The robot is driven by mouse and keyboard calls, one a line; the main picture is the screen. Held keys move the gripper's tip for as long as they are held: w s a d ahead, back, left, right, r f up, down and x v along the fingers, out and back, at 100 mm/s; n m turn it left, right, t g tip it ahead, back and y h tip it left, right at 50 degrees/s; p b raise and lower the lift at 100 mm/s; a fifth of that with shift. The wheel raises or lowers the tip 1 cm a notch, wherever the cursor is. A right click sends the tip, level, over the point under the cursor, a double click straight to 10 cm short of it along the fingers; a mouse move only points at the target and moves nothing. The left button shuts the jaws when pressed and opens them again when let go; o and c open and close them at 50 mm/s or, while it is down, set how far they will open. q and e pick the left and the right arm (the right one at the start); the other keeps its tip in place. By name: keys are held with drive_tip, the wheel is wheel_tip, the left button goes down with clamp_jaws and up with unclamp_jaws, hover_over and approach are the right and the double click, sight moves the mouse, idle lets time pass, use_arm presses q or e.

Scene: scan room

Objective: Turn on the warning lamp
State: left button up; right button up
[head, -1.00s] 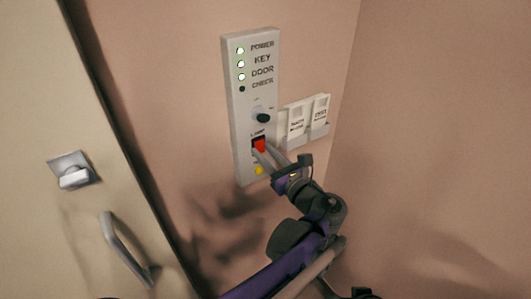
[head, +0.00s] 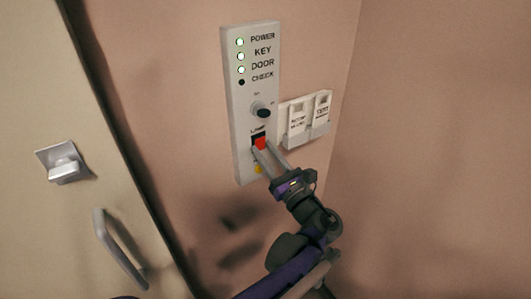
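A tall white control panel (head: 240,110) is on the wall in the head view. Its labels read POWER, KEY, DOOR and CHECK. The lights by POWER, KEY and DOOR glow green; the one by CHECK is dark. A red rocker switch (head: 260,143) sits in a dark frame under the label LAMP. My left gripper (head: 263,150) has its two grey fingers at the switch's lower edge. Whether they touch it, and how far apart the tips are, is hard to tell. My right gripper is not in view. No warning lamp is identifiable.
A dark knob (head: 264,113) is above the switch. A yellow button (head: 258,169) below is partly hidden by my fingers. White card holders (head: 310,120) are right of the panel. A door with a latch (head: 63,164) and handle (head: 118,250) is at left. The right wall is bare.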

use_arm(q)
drive_tip(key=o, duration=0.4)
drive_tip(key=shift+o, duration=0.2)
drive_tip(key=b+v, duration=0.1)
drive_tip(key=v, duration=0.9)
drive_tip(key=shift+s+d, duration=0.25)
drive_tip(key=shift+s, duration=0.05)
drive_tip(key=shift+f, duration=0.1)
